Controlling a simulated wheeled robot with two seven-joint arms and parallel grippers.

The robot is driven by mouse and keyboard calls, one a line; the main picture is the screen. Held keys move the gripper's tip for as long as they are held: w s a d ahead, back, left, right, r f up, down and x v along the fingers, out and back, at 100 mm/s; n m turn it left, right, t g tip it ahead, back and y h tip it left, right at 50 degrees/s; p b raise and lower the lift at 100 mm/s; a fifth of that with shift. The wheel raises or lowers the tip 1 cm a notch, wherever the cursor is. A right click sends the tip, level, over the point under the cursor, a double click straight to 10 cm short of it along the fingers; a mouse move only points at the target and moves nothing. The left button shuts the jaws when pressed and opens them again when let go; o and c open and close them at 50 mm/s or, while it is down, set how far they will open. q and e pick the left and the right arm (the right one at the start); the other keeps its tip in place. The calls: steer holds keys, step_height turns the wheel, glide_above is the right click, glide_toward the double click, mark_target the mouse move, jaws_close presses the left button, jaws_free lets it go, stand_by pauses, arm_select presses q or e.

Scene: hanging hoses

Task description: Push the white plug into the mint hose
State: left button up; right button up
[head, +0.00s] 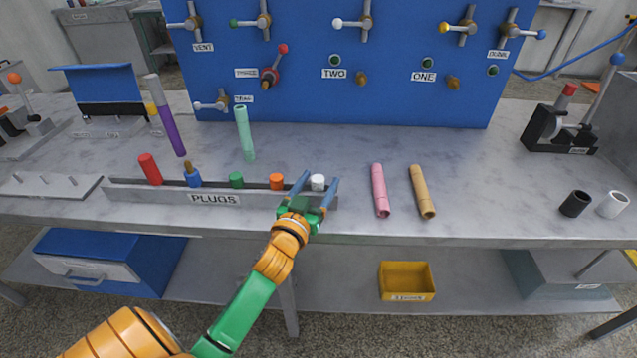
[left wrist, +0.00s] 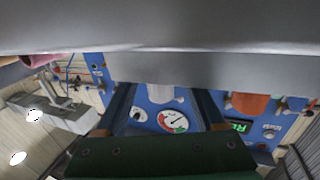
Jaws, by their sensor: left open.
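The white plug (head: 317,182) stands at the right end of the grey rack labelled PLUGS (head: 160,193). My left gripper (head: 316,186) is open, with one finger on each side of the plug. In the left wrist view the white plug (left wrist: 165,93) shows between the spread fingers, its upper part hidden by a grey surface. I cannot tell whether a finger touches it. The mint hose (head: 245,135) is a short upright tube behind the rack, its round open end up. My right gripper is not in view.
A purple hose (head: 172,130) stands left of the mint hose. Pink (head: 380,190) and tan (head: 422,191) tubes lie right. A blue valve panel (head: 310,95) stands behind.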

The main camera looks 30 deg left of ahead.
arm_select(q)
steer(key=shift+s, duration=0.1)
jaws_close()
